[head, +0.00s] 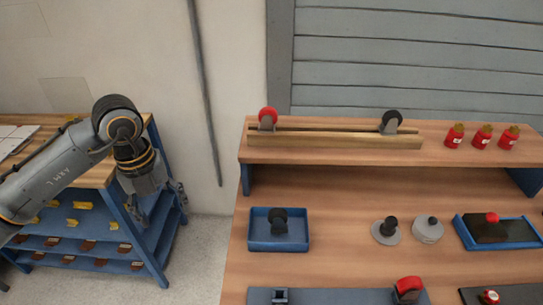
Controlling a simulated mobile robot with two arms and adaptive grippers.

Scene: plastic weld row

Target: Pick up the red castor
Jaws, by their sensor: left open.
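A red castor (267,116), with a red wheel and grey bracket, stands at the left end of a wooden rail (340,141) on the raised shelf. A black castor (391,121) stands near the rail's right end. Another red-topped piece with a grey body (408,289) sits at the front of the lower bench; I cannot tell if it is a castor. My left gripper (158,208) hangs open and empty at the left, pointing down, well apart from the bench and left of the red castor. My right gripper is not in view.
A blue tray (256,243) holds a black part (279,221). Several red bottles (481,137) stand right on the shelf (450,157). Grey round pieces (428,231) and a dark-padded blue tray (466,238) lie below. A blue rack (150,262) stands behind my left gripper.

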